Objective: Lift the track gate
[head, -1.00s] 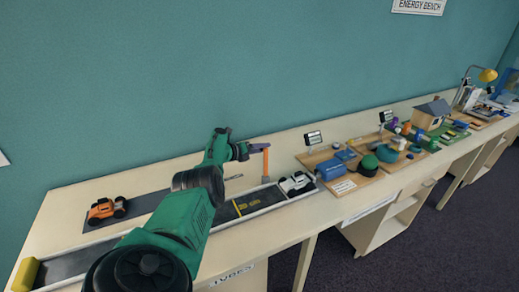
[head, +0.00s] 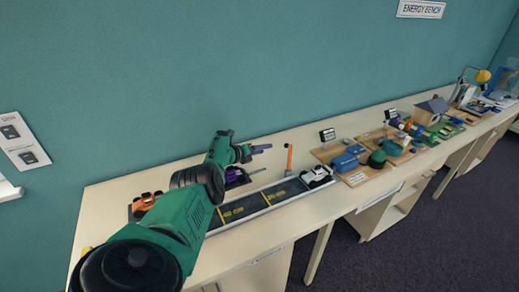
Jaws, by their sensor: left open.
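A thin orange upright post (head: 289,157), which looks like the track gate, stands at the back edge of the dark track (head: 255,203), near its right end. No raised bar can be made out on it. My left gripper (head: 263,149) is open and empty, just left of the post's top and apart from it in the picture. A white toy car (head: 316,176) sits at the track's right end. My left arm covers the track's left part. My right gripper is not in view.
An orange toy car (head: 146,202) and a purple object (head: 236,176) are partly behind my arm. Boards with a blue box (head: 345,163) and a green dome (head: 377,158) stand to the right. The pale table (head: 285,232) is bare along its front.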

